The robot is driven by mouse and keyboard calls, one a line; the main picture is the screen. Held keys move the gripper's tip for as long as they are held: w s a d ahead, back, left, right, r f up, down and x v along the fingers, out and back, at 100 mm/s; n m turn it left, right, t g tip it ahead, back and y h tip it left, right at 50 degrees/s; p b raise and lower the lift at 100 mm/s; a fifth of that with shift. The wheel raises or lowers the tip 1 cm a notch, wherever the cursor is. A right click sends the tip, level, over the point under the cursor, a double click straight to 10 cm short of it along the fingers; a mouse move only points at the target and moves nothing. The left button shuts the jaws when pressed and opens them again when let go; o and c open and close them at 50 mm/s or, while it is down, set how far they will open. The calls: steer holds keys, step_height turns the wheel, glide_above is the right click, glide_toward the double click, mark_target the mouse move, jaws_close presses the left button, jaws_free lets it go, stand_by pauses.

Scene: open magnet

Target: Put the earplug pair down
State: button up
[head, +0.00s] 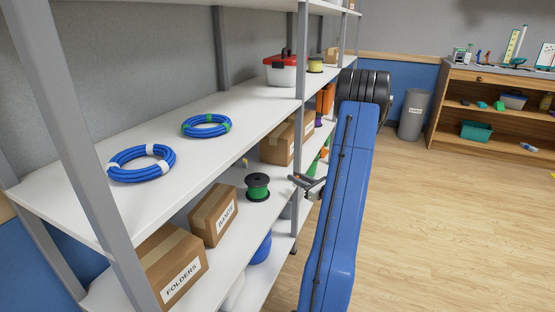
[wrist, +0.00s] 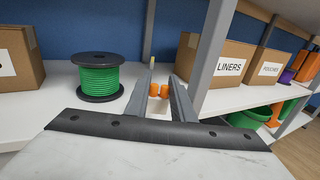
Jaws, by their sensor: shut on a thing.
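The earplug pair (wrist: 154,89), two small orange plugs, sits between the fingers of my gripper (wrist: 160,82) in the wrist view. My gripper is shut on it. In the head view my gripper (head: 304,182) is at the front edge of the middle shelf (head: 224,247), right of the green spool. The earplugs cannot be made out there. White shelf surface shows below and behind the plugs in the wrist view; whether they touch it I cannot tell.
The green spool (wrist: 98,77) stands left of my gripper. The LINERS box (wrist: 215,66) and a grey shelf post (wrist: 212,50) are close on the right. A small yellowish thing (head: 245,162) stands farther back.

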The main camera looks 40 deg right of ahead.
steer(key=w, duration=1.4)
steer(key=shift+w, duration=0.4)
steer(key=shift+w+f, duration=0.15)
steer(key=shift+f, duration=0.75)
steer(key=shift+w+f, duration=0.1)
steer(key=shift+f, duration=0.75)
steer(key=shift+f, duration=0.1)
steer(key=o, duration=1)
steer(key=s, duration=1.2)
